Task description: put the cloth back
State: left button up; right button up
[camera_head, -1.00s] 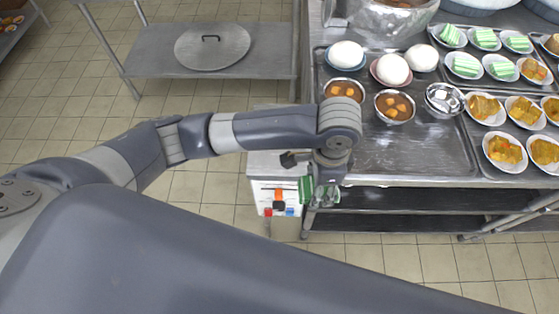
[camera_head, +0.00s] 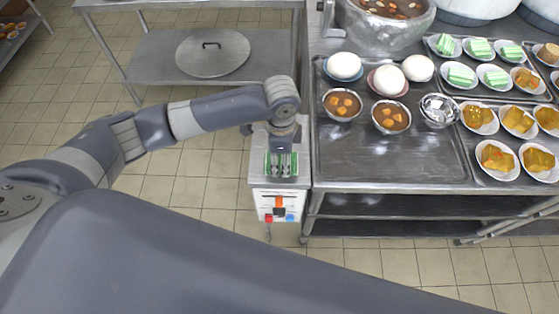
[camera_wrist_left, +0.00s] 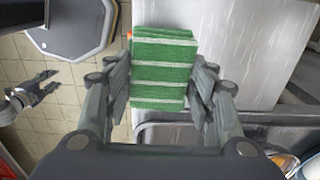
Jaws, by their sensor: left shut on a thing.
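My left gripper (camera_head: 281,168) is shut on a folded green cloth (camera_wrist_left: 163,72) with white stripes. The cloth sits between the two fingers in the left wrist view, and its green edges (camera_head: 268,164) show at the fingers in the head view. The gripper points down over the small metal-topped cabinet (camera_head: 259,178) beside the counter. I cannot tell whether the cloth touches the top. My right gripper (camera_wrist_left: 47,84) shows at the left of the left wrist view, with its fingers apart and empty, over the floor.
The steel counter (camera_head: 390,187) stands right of the cabinet. A tray (camera_head: 352,165) on it holds bowls and white buns. Plates of food and a large pot (camera_head: 385,32) stand beyond. A lower steel table (camera_head: 150,58) carries a round lid (camera_head: 212,55). Tiled floor lies in front.

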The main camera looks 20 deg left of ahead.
aim_at(280, 159)
pick_arm(q)
jog(key=f, duration=0.3)
jog(key=shift+w+a+f+p, duration=0.15)
jog(key=shift+a+p, duration=0.1)
jog(key=shift+p, duration=0.15)
jog(key=shift+f, duration=0.1)
pick_arm(e)
jog(key=shift+d+r, duration=0.45)
jog(key=shift+r, duration=0.1)
pick_arm(q)
jog(key=shift+f, duration=0.1)
jog(key=o, duration=1)
notch_tip(280, 159, up, 12)
jog(key=shift+r+b, duration=0.1)
jog(key=shift+b, duration=0.5)
pick_arm(e)
jog(key=shift+a+f, duration=0.25)
jog(key=shift+f, duration=0.35)
pick_arm(q)
jog(key=shift+d, duration=0.1)
pick_arm(e)
jog(key=shift+d, duration=0.15)
